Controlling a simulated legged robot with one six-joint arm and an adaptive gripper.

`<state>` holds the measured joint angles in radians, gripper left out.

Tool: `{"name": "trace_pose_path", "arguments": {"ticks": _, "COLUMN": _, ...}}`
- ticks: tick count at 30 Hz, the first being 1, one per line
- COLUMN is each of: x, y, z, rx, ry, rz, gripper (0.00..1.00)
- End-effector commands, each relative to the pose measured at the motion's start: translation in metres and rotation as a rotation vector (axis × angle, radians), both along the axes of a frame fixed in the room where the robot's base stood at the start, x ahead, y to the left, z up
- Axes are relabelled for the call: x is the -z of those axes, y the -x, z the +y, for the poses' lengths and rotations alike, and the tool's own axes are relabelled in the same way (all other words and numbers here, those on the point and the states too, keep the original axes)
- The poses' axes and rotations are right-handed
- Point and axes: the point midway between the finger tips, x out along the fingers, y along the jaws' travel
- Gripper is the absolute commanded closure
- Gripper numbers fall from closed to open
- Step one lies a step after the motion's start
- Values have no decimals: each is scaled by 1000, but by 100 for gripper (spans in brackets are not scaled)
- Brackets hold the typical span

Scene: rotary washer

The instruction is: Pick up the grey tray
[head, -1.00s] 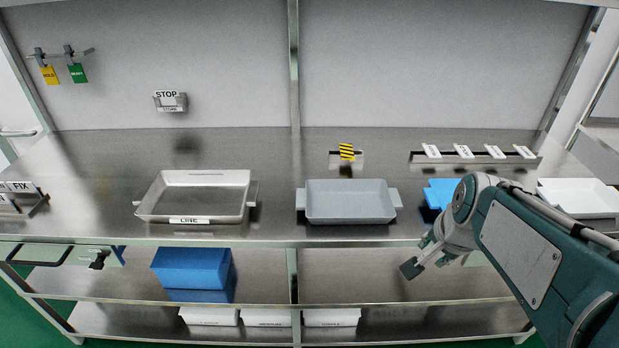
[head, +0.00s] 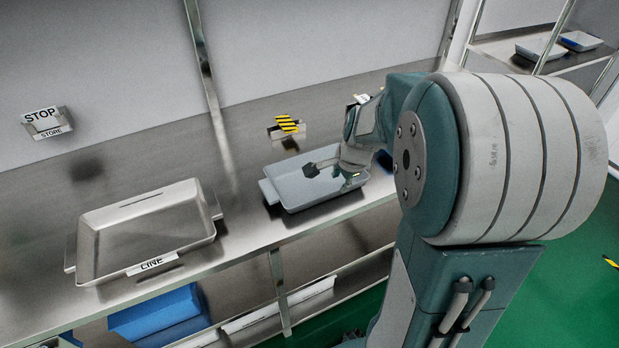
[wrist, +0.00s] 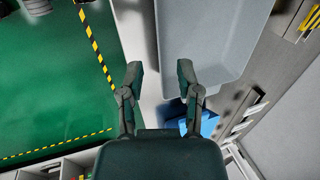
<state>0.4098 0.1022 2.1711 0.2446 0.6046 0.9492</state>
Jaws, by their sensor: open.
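The grey tray (head: 296,192) rests on the metal bench, right of the LINE tray in the head view. It is shallow, and a tab handle shows at its left end. My arm hides its right end. My gripper (head: 331,172) appears over the right part of the tray. In the wrist view the tray (wrist: 208,35) fills the upper middle, and my gripper (wrist: 161,72) is open with nothing between its fingers. The right finger overlaps the tray's near end; the left finger is over the floor side. Contact with the tray cannot be told.
The metal tray labelled LINE (head: 150,232) stands on the bench at left. A yellow-black striped tag (head: 288,124) stands behind the grey tray. A blue object (wrist: 207,118) lies close to the tray's near end in the wrist view. Bare bench separates the trays.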

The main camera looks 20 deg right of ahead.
Motion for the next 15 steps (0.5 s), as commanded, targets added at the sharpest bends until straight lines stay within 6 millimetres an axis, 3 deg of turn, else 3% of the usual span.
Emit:
{"name": "trace_pose_path", "arguments": {"ticks": 9, "x": 31, "y": -9, "z": 14, "rx": -5, "ry": 10, "rz": 3, "gripper": 56}}
{"name": "trace_pose_path", "arguments": {"ticks": 15, "x": 61, "y": -18, "z": 12, "rx": -5, "ry": 9, "rz": 2, "gripper": 56}}
